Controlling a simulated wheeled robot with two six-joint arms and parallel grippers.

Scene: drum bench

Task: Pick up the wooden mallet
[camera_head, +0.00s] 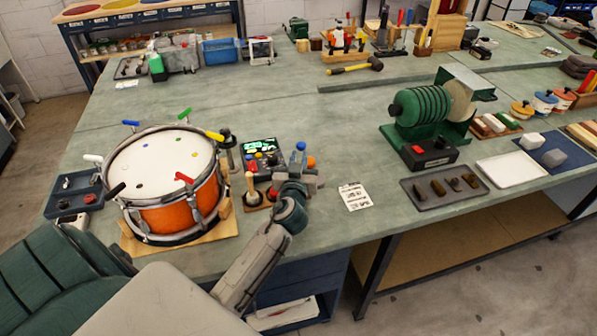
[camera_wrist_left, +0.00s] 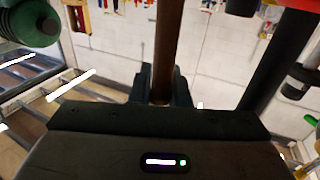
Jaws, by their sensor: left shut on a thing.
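My left gripper (camera_head: 296,181) is at the right end of the small tool and control group beside the drum. In the left wrist view my left gripper (camera_wrist_left: 161,88) is shut on a brown, rod-like handle (camera_wrist_left: 162,45), which I take to be the wooden mallet's. The handle runs up out of the picture, and no mallet head can be made out. In the head view my gripper and wrist hide most of what is held. My right gripper is not in view.
An orange drum (camera_head: 180,207) with colored clips stands on a wooden base left of the gripper. A pale wooden tool (camera_head: 251,188) stands close by. A white printed card (camera_head: 355,197) lies to the right. A green-coiled machine (camera_head: 425,108) stands farther right; bench between is mostly clear.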

